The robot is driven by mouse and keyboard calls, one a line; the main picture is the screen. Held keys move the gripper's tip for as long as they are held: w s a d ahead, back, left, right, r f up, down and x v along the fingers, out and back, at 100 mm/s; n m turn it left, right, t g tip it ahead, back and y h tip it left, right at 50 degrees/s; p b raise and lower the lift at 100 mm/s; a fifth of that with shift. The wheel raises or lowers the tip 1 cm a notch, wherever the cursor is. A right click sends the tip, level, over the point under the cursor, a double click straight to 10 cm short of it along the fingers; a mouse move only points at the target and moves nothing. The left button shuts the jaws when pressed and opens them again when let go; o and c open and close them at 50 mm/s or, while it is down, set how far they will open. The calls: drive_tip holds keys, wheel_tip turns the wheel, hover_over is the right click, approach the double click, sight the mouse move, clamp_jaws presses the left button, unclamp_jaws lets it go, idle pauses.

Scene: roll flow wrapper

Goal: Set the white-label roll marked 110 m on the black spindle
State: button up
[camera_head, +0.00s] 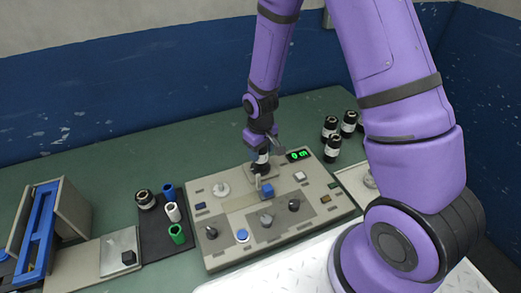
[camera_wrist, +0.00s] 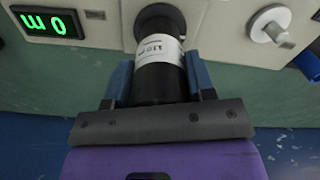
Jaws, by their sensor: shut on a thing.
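My gripper (camera_wrist: 160,78) is shut on a black roll with a white label (camera_wrist: 160,48). Its blue fingers stand on either side of the roll. The label print is small and upside down in the wrist view and looks like 110. In the head view the held roll (camera_head: 262,158) shows just above the back of the grey machine panel (camera_head: 222,257), below my gripper (camera_head: 262,150). The roll's far end meets a dark round part of the panel; I cannot tell whether it is seated. The black spindle cannot be made out and may be hidden there.
A green display (camera_head: 298,155) is beside the roll, and a pale spindle (camera_head: 221,189) stands left on the panel. Several black rolls (camera_head: 333,148) stand at the right. A dark tray (camera_head: 153,240) at the left bears blue, white and green cylinders and a dark roll.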

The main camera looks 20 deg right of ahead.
drive_tip(key=shift+f, duration=0.1)
drive_tip(key=o, duration=1.4)
drive_tip(key=shift+o, duration=0.2)
wheel_tip(320, 180, up, 8)
idle(0.3)
idle(0.4)
